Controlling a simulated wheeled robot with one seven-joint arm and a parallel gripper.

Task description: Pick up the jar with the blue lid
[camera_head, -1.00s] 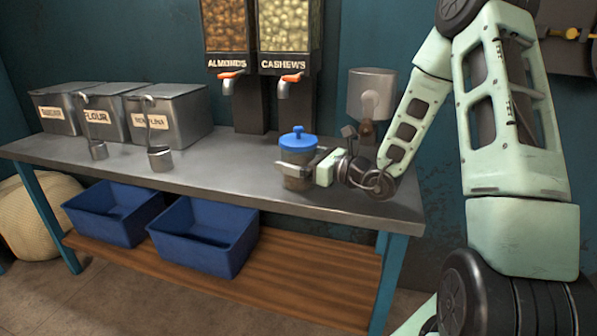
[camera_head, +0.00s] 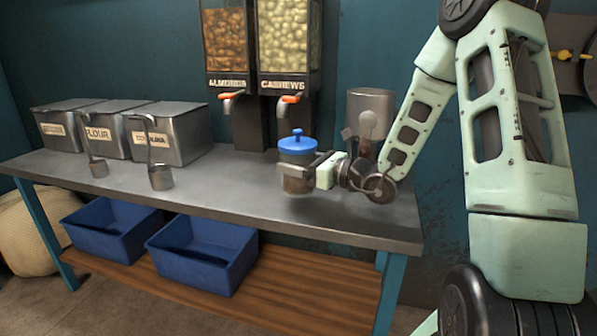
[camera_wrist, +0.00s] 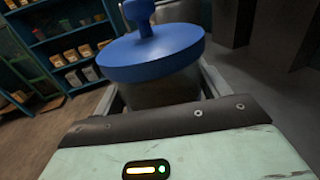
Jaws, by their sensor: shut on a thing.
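The jar with the blue lid (camera_head: 297,147) is over the metal table (camera_head: 230,185), right of its middle, upright. Its body is clear, with brownish contents low down. My gripper (camera_head: 299,169) reaches in from the right and is shut around the jar's body below the lid. The jar appears held a little above the table top; the gap under it is small. In the wrist view the blue lid (camera_wrist: 150,52) fills the upper middle, with the grey jar body (camera_wrist: 165,90) between my two fingers (camera_wrist: 160,92). The jar's lower part is hidden there.
Almond and cashew dispensers (camera_head: 258,60) with orange-handled spouts stand behind the jar. A metal canister (camera_head: 369,103) is at the back right. Labelled metal bins (camera_head: 170,140) and two ladles (camera_head: 160,178) are on the left. Blue crates (camera_head: 205,255) sit on the lower shelf.

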